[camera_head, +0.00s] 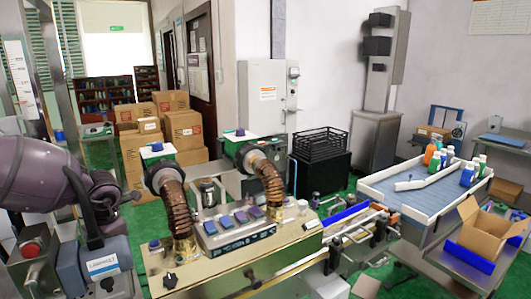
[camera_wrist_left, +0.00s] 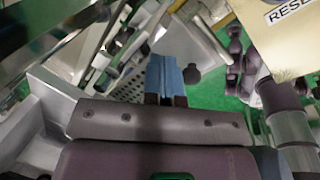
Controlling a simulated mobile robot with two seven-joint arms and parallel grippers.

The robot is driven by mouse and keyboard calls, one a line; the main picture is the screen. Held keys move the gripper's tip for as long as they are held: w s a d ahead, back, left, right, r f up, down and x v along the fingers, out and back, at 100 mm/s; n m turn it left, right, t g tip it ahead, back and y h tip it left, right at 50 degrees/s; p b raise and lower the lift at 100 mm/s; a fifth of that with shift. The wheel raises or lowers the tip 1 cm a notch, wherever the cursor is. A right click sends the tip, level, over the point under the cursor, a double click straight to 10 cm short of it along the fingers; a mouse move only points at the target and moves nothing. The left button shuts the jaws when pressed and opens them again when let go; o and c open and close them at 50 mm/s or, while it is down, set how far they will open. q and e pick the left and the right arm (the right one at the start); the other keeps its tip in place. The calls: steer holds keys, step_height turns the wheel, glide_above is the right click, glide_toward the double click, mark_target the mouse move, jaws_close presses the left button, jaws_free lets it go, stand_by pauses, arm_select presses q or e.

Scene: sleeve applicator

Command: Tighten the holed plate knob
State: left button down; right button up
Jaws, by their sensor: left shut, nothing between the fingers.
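In the left wrist view, a light plate with rows of small holes (camera_wrist_left: 130,88) lies left of my left gripper (camera_wrist_left: 163,62), partly hidden by it and by other parts. The gripper's blue fingers are together, with nothing seen between them. A dark round knob (camera_wrist_left: 192,74) shows just right of the fingers. I cannot tell whether they touch it, or whether it belongs to the holed plate. In the head view my purple left arm (camera_head: 45,175) reaches in from the left; its fingers are not visible there. My right gripper is in neither view.
A beige machine (camera_head: 235,262) with two ribbed brown hoses fills the head view's lower middle. A grey-blue labelled box (camera_head: 100,265) and a red button (camera_head: 31,250) are at lower left. Metal rails (camera_wrist_left: 60,45) crowd the left of the wrist view.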

arm_select(q)
steer(key=shift+w+a+p+v, duration=0.1)
steer(key=shift+a+p+v, duration=0.1)
steer(key=shift+v, duration=0.55)
steer(key=shift+w+a+p+v, duration=0.1)
steer(key=shift+p+v, duration=0.05)
steer(key=shift+v, duration=0.6)
steer(key=shift+w+a+p+v, duration=0.1)
steer(key=shift+a+p+v, duration=0.1)
steer(key=shift+v, duration=0.6)
steer(key=shift+r, duration=0.1)
